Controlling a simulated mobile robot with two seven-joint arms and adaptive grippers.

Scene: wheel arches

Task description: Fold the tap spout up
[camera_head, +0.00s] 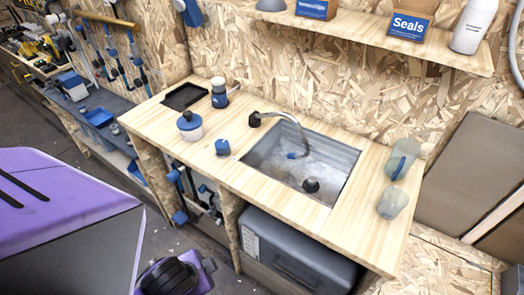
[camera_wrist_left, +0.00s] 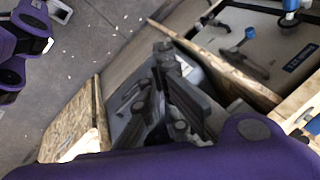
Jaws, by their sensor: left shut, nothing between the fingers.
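The tap (camera_head: 254,120) stands on the wooden worktop at the back left corner of the sink. Its grey spout (camera_head: 284,115) reaches right over the sink and bends down, with a blue end low over the basin. The sink (camera_head: 345,155) is a grey rectangular basin with a black round piece inside at the front. In the left wrist view my left gripper (camera_wrist_left: 168,65) is shut and empty, with its dark fingers pointing away from the camera. It is away from the tap, which I cannot make out in that view. My right gripper is not in view.
A shelf (camera_head: 370,38) overhangs the back. A grey case (camera_head: 290,250) sits below. The worktop's front strip is mostly clear.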

